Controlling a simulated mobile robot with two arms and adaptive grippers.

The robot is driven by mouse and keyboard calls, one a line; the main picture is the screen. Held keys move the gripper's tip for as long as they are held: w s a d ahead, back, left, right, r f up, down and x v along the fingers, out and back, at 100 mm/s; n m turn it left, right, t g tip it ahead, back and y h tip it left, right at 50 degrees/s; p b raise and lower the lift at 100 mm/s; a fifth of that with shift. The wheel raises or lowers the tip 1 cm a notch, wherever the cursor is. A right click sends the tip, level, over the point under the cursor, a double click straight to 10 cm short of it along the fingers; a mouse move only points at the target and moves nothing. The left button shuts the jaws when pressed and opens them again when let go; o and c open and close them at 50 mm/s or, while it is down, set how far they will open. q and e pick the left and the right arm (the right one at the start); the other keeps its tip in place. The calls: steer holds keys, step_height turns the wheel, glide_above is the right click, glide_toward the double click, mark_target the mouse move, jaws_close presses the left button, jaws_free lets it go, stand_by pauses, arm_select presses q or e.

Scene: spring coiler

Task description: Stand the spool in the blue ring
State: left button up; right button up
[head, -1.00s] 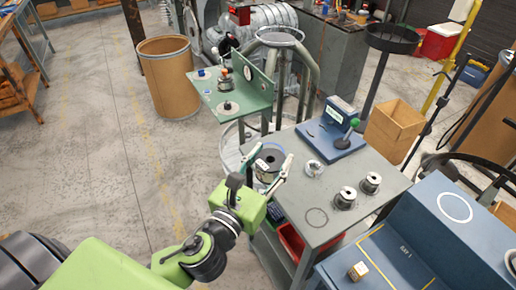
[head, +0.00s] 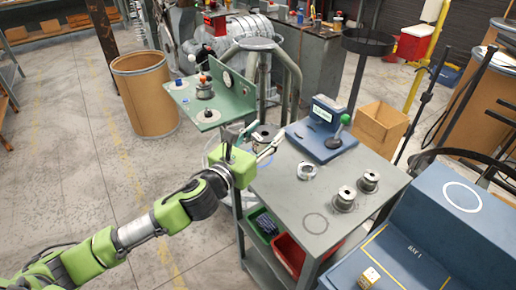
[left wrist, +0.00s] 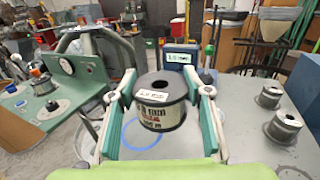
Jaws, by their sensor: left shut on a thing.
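My left gripper (head: 257,146) is shut on a dark spool with a white label. The spool (head: 264,132) shows partly behind the fingers in the head view. In the left wrist view the spool (left wrist: 160,101) is upright between the two fingers of the gripper (left wrist: 163,95), its label facing the camera. The blue ring (left wrist: 129,133) lies on the grey surface below and is partly covered by the spool and a finger. The spool appears to be above the ring, but the exact gap is unclear. My right gripper is not in view.
A green stand (head: 222,95) with small parts is at the left. A blue bench (head: 440,235) is at the right.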

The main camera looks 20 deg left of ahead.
arm_select(q)
steer(key=w+a+f, duration=0.2)
steer(key=w+f, duration=0.1)
steer(key=w+a+f+b, duration=0.1)
steer(key=f, duration=0.1)
steer(key=shift+w+f, duration=0.15)
steer(key=shift+w, duration=0.25)
steer(key=shift+w+a+f, duration=0.35)
steer(key=shift+w+f, duration=0.2)
steer(key=shift+f, duration=1.7)
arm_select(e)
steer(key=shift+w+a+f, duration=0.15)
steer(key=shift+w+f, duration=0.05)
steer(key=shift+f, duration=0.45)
arm_select(q)
steer(key=shift+f, duration=0.1)
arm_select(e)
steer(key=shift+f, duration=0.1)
arm_select(q)
steer(key=o, duration=1.4)
steer(key=shift+f+b, duration=0.1)
steer(key=shift+b, duration=0.2)
steer(key=shift+o, duration=0.2)
